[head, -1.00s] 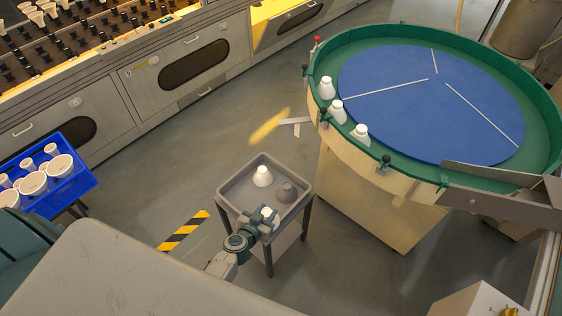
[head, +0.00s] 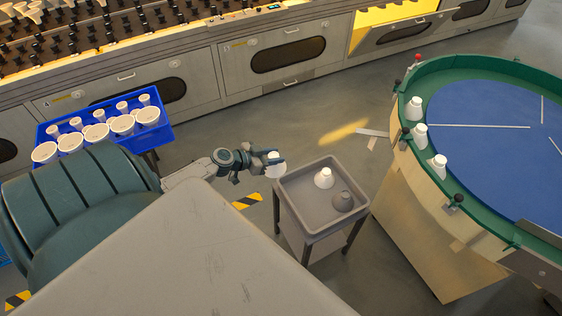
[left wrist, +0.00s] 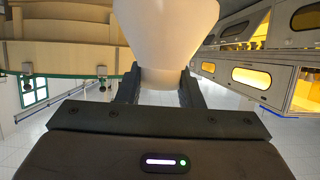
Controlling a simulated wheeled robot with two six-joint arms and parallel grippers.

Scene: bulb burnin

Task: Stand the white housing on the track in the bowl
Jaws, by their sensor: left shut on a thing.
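My left gripper (head: 262,160) is shut on a white housing (head: 274,166), just left of the grey tray stand. In the left wrist view the white housing (left wrist: 166,35) fills the top middle between my two fingers (left wrist: 158,90), and its upper part is cut off by the frame. The bowl is the large round feeder at the right, with a blue disc (head: 480,130) and a green track (head: 424,171) around it. Three white housings (head: 414,108) (head: 420,134) (head: 438,166) stand apart on the near left part of the track. My right gripper is not in view.
A blue crate (head: 165,133) of white housings stands at the left. Clamp posts (head: 456,201) stand along the bowl's rim. Floor shows between tray and bowl.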

